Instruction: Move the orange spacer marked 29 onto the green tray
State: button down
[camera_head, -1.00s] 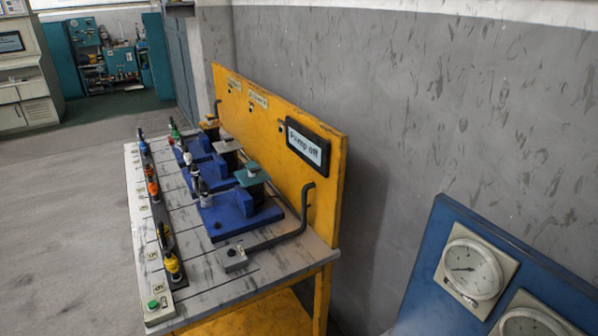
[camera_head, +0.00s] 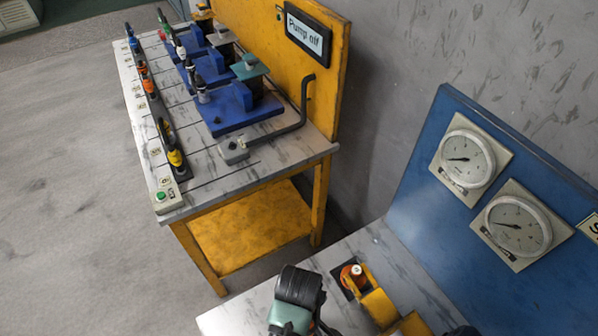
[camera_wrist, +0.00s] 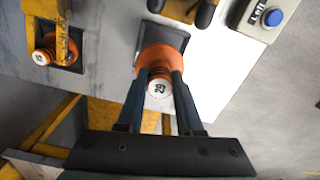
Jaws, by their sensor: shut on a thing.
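In the wrist view, an orange spacer (camera_wrist: 156,57) has a white end cap with dark digits, rotated and seemingly 29. It is at a dark square pad (camera_wrist: 178,42) on the grey worktop. My gripper (camera_wrist: 158,84) has one finger on each side of it and is shut on it. I cannot tell whether the spacer still touches the pad. In the head view, a teal and black part of my arm (camera_head: 297,290) shows at the bottom; my fingertips are hidden there. I cannot make out a green tray for certain in either view.
A second orange piece (camera_wrist: 43,56) with a white numbered cap sits in a yellow fixture at the wrist view's left. A control box with a blue button (camera_wrist: 273,17) is at top right. A blue gauge panel (camera_head: 420,165) rises behind the near worktop. A yellow-framed bench (camera_head: 210,185) stands beyond.

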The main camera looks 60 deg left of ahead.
jog(key=shift+r, duration=0.9)
jog(key=shift+r+p, duration=0.1)
jog(key=shift+p, duration=0.4)
jog(key=s+a+p, duration=0.2)
jog(key=s+p, duration=0.7)
jog(key=s, duration=1.8)
jog(key=s+d+p, duration=0.1)
jog(key=d+p, duration=0.4)
jog(key=d, duration=1)
jog(key=shift+s+a, duration=0.15)
